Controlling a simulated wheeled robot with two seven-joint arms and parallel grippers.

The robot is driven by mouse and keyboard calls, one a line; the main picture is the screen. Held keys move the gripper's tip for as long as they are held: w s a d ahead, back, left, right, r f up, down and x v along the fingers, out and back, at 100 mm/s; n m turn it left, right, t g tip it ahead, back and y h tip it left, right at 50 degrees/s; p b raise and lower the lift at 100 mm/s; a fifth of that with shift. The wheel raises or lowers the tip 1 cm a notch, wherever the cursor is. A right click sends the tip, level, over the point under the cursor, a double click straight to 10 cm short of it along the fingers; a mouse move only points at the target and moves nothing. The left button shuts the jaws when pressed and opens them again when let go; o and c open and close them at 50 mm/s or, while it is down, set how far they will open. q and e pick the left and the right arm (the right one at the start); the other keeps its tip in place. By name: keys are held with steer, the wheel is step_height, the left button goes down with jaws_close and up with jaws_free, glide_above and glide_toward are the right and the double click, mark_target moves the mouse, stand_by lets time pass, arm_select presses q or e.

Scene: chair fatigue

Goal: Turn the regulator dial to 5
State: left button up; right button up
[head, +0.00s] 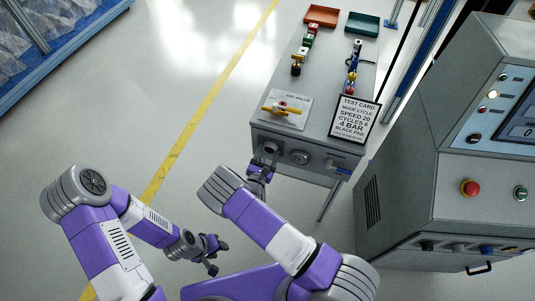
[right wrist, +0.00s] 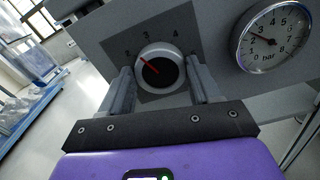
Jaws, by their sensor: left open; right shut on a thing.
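The regulator dial (right wrist: 160,68) is a round knob with a silver rim, a black face and a red pointer. Its pointer aims up and left, around the printed 2 and 3; a 4 shows further right. My right gripper (right wrist: 162,88) has a finger on each side of the dial and is shut on it. In the head view the dial (head: 270,148) is on the bench's front panel, with my right gripper (head: 262,170) at it. My left gripper (head: 212,254) is open and empty, away from the bench at lower left.
A pressure gauge (right wrist: 274,38) sits right of the dial; its needle points up and left. A grey control cabinet (head: 400,190) stands right.

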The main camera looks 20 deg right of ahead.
steer(key=m, duration=0.3)
steer(key=shift+f+m, duration=0.1)
steer(key=shift+m, duration=0.3)
steer(key=m, duration=0.3)
steer(key=shift+m, duration=0.3)
steer(key=m, duration=0.3)
steer(key=shift+f+m, duration=0.1)
steer(key=shift+m, duration=0.3)
steer(key=m, duration=0.2)
steer(key=shift+m+b, duration=0.3)
steer(key=shift+b, duration=0.1)
steer(key=m+b, duration=0.1)
steer(key=m, duration=0.3)
steer(key=shift+f, duration=0.1)
steer(key=shift+m+b, duration=1.05)
steer(key=shift+m, duration=1.05)
